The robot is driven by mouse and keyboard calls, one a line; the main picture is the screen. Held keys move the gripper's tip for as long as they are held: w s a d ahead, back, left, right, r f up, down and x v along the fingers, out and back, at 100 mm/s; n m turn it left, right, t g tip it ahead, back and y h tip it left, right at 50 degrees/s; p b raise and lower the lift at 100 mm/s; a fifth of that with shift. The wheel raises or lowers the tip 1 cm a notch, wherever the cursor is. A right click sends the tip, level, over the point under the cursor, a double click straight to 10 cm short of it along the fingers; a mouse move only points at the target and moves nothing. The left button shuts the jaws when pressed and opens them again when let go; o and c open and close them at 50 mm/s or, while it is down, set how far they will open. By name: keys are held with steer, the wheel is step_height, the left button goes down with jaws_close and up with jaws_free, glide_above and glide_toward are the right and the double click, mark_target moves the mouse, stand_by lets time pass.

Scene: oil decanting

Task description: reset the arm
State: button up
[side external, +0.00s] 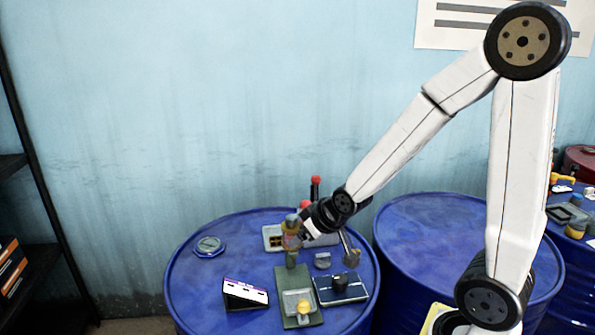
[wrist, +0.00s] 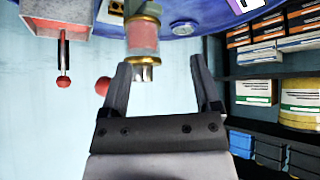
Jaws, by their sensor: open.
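My gripper (wrist: 160,80) is open in the wrist view, with its two dark fingers spread and nothing gripped between them. A brass-and-pink cylinder (wrist: 143,38) stands just beyond the fingertips in that view. In the side view my gripper (side external: 305,228) is low over the blue drum, close beside the same cylinder (side external: 291,235). I cannot tell whether they touch. The arm is stretched out and down to the left.
The blue drum top (side external: 200,270) holds a green stand (side external: 287,283), a dark-blue device (side external: 341,288), a black-and-white sign (side external: 245,293) and a round cap (side external: 208,246). A red-knobbed lever (side external: 315,188) rises behind. A second blue drum (side external: 430,225) is bare. Shelves (side external: 20,230) stand left.

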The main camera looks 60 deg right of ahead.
steer(key=s+a+f+n+g+y, duration=0.1)
steer(key=s+a+f+g, duration=0.2)
steer(key=s+a+g, duration=0.2)
steer(key=shift+s+a+f, duration=0.2)
steer(key=shift+s+a, duration=0.6)
steer(key=shift+s, duration=0.65)
